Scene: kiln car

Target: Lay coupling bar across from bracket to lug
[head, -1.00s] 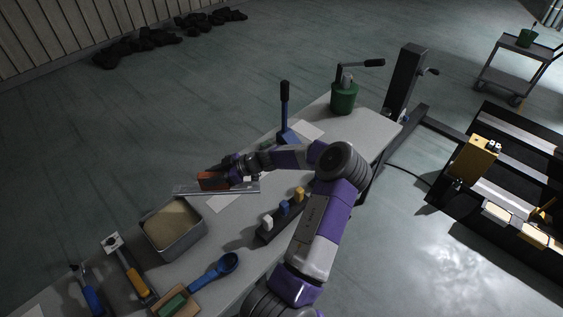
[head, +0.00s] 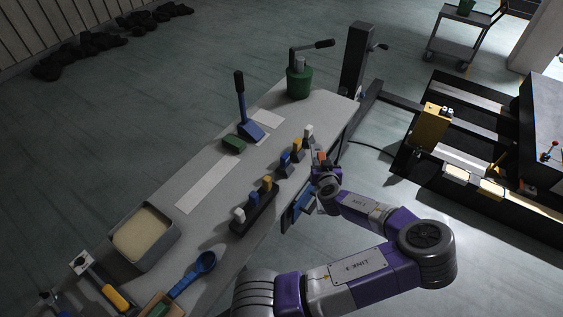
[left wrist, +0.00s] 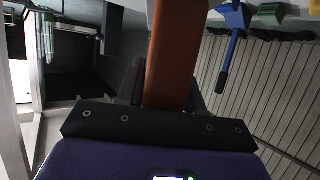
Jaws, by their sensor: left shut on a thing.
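My left gripper (head: 322,168) is beyond the right edge of the bench, level with the middle of it. It is shut on an orange-brown grip, which I take to be part of the coupling bar (head: 320,157). Only a small piece of it shows in the head view. In the left wrist view the coupling bar (left wrist: 174,55) runs up between the dark fingers (left wrist: 168,88), and its far end is out of frame. I cannot clearly pick out the bracket or the lug. My right gripper is not in view.
The bench holds a sand tray (head: 143,238), a peg rack (head: 253,215), a blue lever (head: 241,105) and a green pot (head: 299,82). A yellow housing (head: 432,126) stands on the dark car frame at right.

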